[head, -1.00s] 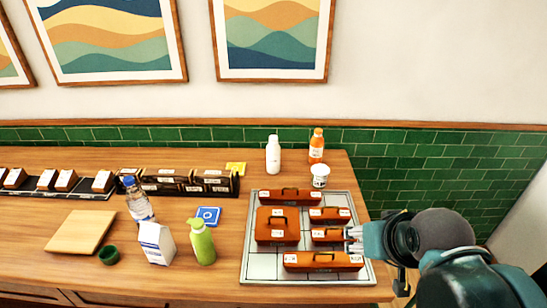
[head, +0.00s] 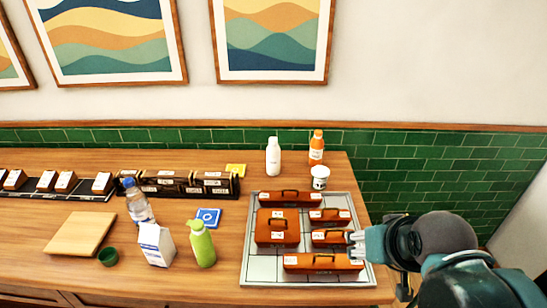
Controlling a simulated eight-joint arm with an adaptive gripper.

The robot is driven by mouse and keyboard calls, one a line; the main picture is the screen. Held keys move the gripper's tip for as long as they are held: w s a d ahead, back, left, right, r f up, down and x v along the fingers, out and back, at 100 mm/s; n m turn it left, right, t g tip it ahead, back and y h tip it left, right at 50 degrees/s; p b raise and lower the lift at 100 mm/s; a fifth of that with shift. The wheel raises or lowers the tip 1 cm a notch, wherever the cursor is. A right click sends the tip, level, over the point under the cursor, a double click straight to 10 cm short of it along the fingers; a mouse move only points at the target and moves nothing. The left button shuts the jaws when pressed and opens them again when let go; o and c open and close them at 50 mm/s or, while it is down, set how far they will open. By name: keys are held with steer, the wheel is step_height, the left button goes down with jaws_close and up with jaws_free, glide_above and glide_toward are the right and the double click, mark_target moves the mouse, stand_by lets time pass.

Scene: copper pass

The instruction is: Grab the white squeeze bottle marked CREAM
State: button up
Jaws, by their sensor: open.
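A white bottle (head: 273,156) stands upright at the back of the wooden counter, left of an orange bottle. Any marking on it is too small to read, so I cannot tell if it says CREAM. A white tub (head: 320,177) with a dark label stands to its right and nearer. My gripper (head: 357,243) is at the right edge of the tray, beside the brown cases and well in front of and to the right of the white bottle. Its fingers are small and pale here, and it looks empty.
A gridded tray (head: 262,268) holds several brown cases (head: 277,227) with handles. The orange bottle (head: 317,147) stands at the back. A green pump bottle (head: 201,244), a milk carton (head: 156,244) and a water bottle (head: 138,203) stand left. A black rack (head: 190,185) lies behind them.

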steer(key=shift+o, duration=1.3)
steer(key=shift+r, duration=0.15)
